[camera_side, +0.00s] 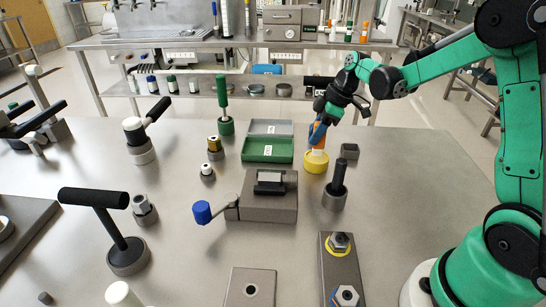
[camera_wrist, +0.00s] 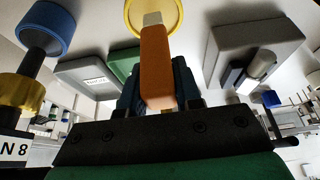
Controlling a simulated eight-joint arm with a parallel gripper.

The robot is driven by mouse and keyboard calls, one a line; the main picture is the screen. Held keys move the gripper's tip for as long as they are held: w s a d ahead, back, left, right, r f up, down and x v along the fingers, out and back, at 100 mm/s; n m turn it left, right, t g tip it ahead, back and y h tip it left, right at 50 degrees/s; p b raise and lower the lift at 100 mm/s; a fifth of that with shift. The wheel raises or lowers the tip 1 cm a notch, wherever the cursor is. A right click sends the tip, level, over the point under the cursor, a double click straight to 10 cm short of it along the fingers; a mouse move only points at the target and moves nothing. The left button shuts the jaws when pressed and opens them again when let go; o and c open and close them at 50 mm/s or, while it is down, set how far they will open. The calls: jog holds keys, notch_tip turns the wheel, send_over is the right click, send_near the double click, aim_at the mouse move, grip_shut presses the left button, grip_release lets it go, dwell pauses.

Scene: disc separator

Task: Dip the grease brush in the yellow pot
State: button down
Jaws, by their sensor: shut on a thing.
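The grease brush has an orange handle (camera_side: 318,134) and a pale tip. My gripper (camera_side: 321,114) is shut on the handle and holds the brush nearly upright, tip down. The yellow pot (camera_side: 316,165) stands on the table directly below it. In the side view the pale tip meets the pot's mouth; how deep it reaches is hard to tell. In the wrist view the orange handle (camera_wrist: 156,70) sits between my dark fingers (camera_wrist: 158,92), and the tip overlaps the opening of the yellow pot (camera_wrist: 178,14), which is cut off by the top edge.
A green tray (camera_side: 267,150) lies left of the pot. A small dark block (camera_side: 349,151) is close on its right. A dark post in a grey base (camera_side: 335,198) stands in front, beside a grey vise-like block (camera_side: 268,205). A green-handled tool (camera_side: 222,95) stands further left.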

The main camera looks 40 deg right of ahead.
jog(key=shift+f, duration=0.45)
dwell(0.3)
dwell(0.4)
jog(key=shift+r, duration=3.55)
jog(key=shift+a, duration=0.1)
jog(key=s+a+r+m+h, duration=0.1)
jog(key=s+a+r+m, duration=0.1)
jog(key=a+m, duration=0.2)
jog(key=s+a+r+m+t+h, duration=0.1)
jog(key=s+a+r+m+h, duration=0.1)
jog(key=a+m, duration=0.3)
jog(key=shift+a+r, duration=0.25)
jog(key=shift+a, duration=0.55)
